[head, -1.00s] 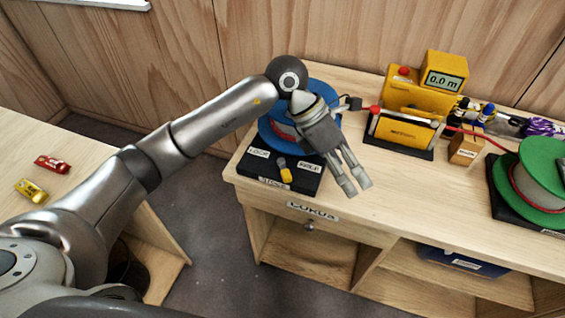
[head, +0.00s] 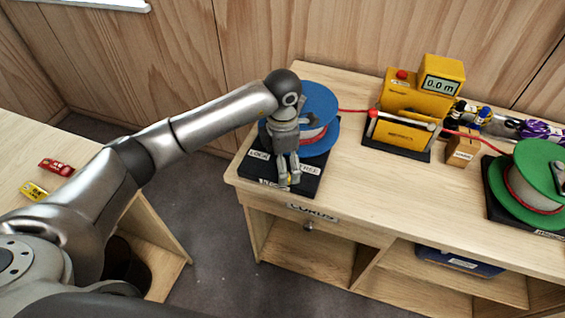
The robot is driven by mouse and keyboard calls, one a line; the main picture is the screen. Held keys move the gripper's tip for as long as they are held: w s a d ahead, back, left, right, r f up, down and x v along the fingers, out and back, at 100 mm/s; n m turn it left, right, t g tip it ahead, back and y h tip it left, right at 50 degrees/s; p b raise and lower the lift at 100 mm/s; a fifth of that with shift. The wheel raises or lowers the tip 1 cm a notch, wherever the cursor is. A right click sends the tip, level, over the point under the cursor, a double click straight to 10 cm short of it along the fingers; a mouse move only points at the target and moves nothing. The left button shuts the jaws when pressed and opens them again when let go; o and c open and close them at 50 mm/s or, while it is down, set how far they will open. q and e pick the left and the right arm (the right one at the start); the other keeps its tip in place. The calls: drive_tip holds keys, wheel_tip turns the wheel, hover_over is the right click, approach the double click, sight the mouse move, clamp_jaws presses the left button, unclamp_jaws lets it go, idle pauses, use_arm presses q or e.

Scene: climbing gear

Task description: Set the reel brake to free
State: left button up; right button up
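The blue reel (head: 318,98) stands on a black base (head: 310,183) at the left end of the bench. The base has a LOCK label (head: 258,155) on the left and a FREE label (head: 309,170) on the right. My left gripper (head: 289,182) is low over the base, pointing down at the brake lever. A bit of the lever's yellow tip (head: 290,179) shows between the fingers; the rest is hidden. I cannot tell whether the fingers grip it.
A red line runs from the blue reel through a yellow meter (head: 403,125) reading 0.0 m to the green reel (head: 540,165). A small wooden block (head: 462,146) stands beside the meter. Bare bench top (head: 390,195) lies in front of the meter.

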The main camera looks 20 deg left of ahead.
use_arm(q)
drive_tip(key=shift+f, duration=1.05)
